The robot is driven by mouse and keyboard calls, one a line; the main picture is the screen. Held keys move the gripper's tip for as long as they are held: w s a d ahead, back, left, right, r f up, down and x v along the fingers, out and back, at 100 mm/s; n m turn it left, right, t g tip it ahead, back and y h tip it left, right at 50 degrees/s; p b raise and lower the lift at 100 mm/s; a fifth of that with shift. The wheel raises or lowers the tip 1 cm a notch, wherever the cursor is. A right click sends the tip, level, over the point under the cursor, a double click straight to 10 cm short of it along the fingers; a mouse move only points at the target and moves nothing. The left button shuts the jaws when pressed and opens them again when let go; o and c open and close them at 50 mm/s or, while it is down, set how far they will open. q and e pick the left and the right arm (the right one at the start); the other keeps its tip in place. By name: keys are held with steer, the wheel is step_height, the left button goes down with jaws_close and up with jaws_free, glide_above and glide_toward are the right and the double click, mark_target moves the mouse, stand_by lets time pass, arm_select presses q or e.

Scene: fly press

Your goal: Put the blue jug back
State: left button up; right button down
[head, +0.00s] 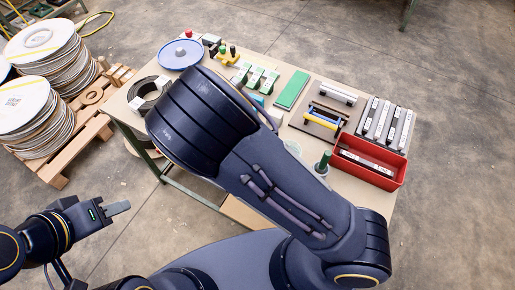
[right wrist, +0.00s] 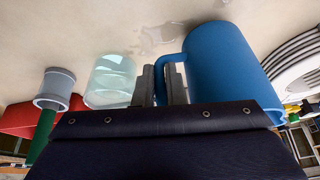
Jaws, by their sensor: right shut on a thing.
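The blue jug (right wrist: 225,62) fills the right part of the right wrist view, with its handle toward the fingers. My right gripper (right wrist: 161,85) has its grey fingers on either side of the jug's handle and is shut on it. The head view does not show this grip, because my own right arm covers that part of the table. A small blue patch (head: 257,100) shows beside the arm there; I cannot tell whether it is the jug. My left gripper (head: 118,208) is off the table at the lower left, away from the jug; its finger gap cannot be made out.
A clear cup (right wrist: 110,80) stands close to the left of the fingers, with a green-and-grey bottle-like thing (right wrist: 55,90) beyond it. A wet-looking patch (right wrist: 160,38) shows on the pale surface. The table also holds a red bin (head: 372,160), a green block (head: 291,90) and a blue disc (head: 180,53).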

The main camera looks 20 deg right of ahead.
steer(key=shift+f, duration=0.85)
steer(key=shift+s+r, duration=0.1)
steer(key=shift+r, duration=0.2)
steer(key=shift+f, duration=0.15)
steer(key=c, duration=1.5)
jaws_free()
